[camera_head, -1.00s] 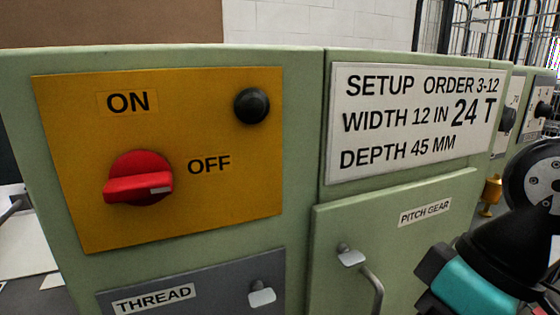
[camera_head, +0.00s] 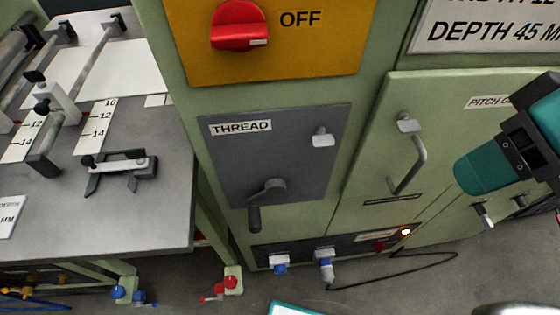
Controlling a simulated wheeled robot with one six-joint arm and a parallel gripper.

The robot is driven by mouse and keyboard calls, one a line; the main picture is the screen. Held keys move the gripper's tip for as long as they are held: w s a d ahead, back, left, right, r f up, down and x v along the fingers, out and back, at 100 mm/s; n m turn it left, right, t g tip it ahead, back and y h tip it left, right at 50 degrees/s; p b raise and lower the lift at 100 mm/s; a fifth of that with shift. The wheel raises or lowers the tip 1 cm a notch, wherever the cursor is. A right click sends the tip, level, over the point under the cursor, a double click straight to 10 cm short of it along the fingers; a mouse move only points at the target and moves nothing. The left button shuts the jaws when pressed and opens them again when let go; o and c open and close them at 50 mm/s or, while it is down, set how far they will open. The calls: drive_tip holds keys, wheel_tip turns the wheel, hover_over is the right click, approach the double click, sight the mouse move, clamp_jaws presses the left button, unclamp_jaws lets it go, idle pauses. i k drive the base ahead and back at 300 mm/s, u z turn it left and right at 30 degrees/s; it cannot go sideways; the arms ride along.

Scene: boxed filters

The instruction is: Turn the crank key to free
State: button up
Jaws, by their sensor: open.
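A dark crank with a hanging handle (camera_head: 262,204) sits low on the grey THREAD panel (camera_head: 225,165); its handle points down. A small light grey turn key (camera_head: 323,137) sits at the upper right of the same panel. I cannot tell which of the two is the crank key, and no "free" mark is readable. Part of my arm (camera_head: 490,165), black and teal, shows at the right, in front of the PITCH GEAR door (camera_head: 375,150). My gripper's fingertips do not show.
A red switch (camera_head: 240,27) points to OFF on the yellow plate above. The door has a bar handle (camera_head: 410,165) and a latch (camera_head: 408,122). A grey bench (camera_head: 150,215) with rods and stops stands left. Below are plugs, a cable (camera_head: 410,270) and a lit lamp (camera_head: 405,231).

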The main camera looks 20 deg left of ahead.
sight(321, 139)
drive_tip(key=u, duration=0.6)
drive_tip(key=k, duration=1)
drive_tip(key=z, duration=0.9)
